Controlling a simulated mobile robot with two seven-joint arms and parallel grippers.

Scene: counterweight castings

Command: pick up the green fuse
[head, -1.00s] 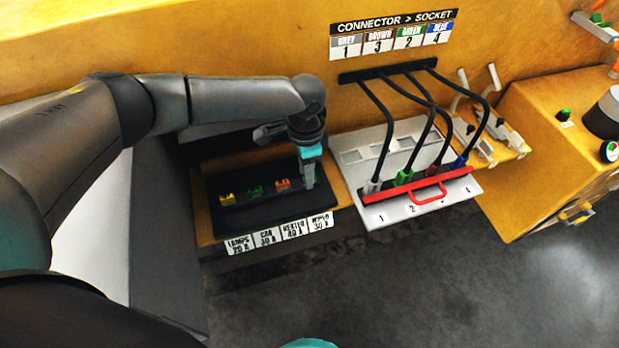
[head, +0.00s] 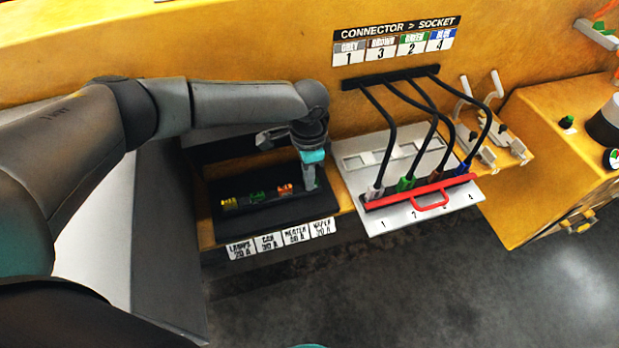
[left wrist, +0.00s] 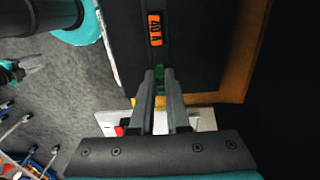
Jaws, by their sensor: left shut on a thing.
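My left gripper (head: 311,176) is at the right end of the black fuse block (head: 240,221), over the slot above the "WIPER 30 A" label. In the left wrist view its fingers (left wrist: 160,74) are shut on a green fuse (left wrist: 160,82), which is mostly hidden between them. I cannot tell whether this fuse is still seated. A second green fuse (head: 257,197) sits in the block between a yellow fuse (head: 229,202) and an orange fuse (head: 285,189). The orange fuse, marked 40 A, also shows close ahead of the fingers (left wrist: 155,30). What looks like my right gripper (left wrist: 22,68) shows small at the left edge.
Right of the block is a white socket panel (head: 400,217) with a red-handled bar (head: 430,198) and several black cables plugged in. Grey clamps (head: 478,150) stand farther right. A yellow wall rises behind.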

